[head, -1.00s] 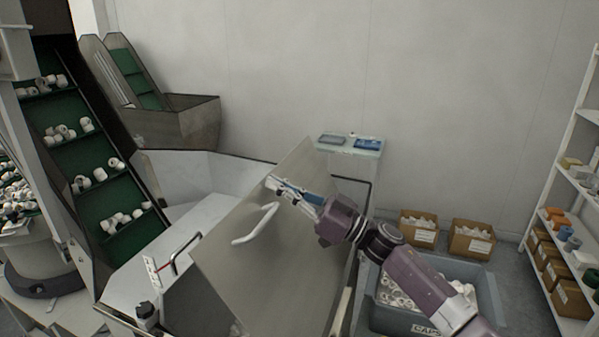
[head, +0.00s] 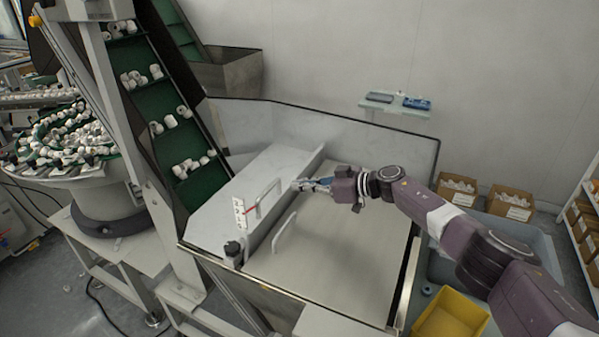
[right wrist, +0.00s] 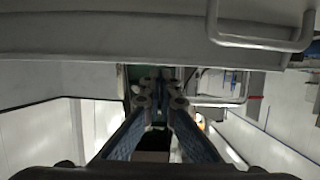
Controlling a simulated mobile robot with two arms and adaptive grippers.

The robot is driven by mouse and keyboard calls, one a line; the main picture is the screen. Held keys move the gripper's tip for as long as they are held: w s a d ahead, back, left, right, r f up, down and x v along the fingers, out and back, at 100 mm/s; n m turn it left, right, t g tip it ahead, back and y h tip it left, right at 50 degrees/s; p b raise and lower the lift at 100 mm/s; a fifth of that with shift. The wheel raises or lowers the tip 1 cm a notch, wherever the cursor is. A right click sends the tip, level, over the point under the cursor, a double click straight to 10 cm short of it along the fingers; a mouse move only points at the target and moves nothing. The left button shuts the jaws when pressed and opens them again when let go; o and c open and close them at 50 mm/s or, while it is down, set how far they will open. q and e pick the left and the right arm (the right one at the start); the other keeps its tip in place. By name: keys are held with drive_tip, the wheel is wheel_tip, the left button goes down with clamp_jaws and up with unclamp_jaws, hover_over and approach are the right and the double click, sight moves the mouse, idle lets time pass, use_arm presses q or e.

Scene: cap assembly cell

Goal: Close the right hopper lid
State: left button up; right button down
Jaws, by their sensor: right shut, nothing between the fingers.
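The right hopper lid (head: 345,255) lies down over the hopper, close to flat, with its white handle (head: 284,232) near its left edge. In the right wrist view this lid (right wrist: 110,35) fills the top, with its handle (right wrist: 262,42) at upper right. The left lid (head: 255,180) lies beside it, with its own handle (head: 268,199). My right gripper (head: 303,184) is shut and empty, above the seam between the lids near the far end. Its fingers (right wrist: 160,85) show in the right wrist view. I cannot tell whether they touch the lid. My left gripper is not in view.
The hopper's raised back wall (head: 330,138) stands behind the lids. A green cap conveyor (head: 165,105) rises at left. A small black knob (head: 232,249) stands at the front corner. A yellow bin (head: 450,318) and cardboard boxes (head: 505,200) are at right.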

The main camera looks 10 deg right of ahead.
drive_tip(key=f, duration=0.2)
drive_tip(key=f+g+h+b, duration=0.1)
drive_tip(key=a+f+h+b, duration=0.1)
drive_tip(key=f, duration=0.1)
drive_tip(key=shift+w+f, duration=0.3)
drive_tip(key=shift+w, duration=0.05)
drive_tip(key=shift+w+f+b, duration=0.1)
drive_tip(key=shift+f+b, duration=0.3)
drive_tip(key=shift+f, duration=0.6)
drive_tip(key=shift+a+f, duration=0.1)
drive_tip(key=shift+f, duration=0.05)
drive_tip(key=shift+s, duration=0.2)
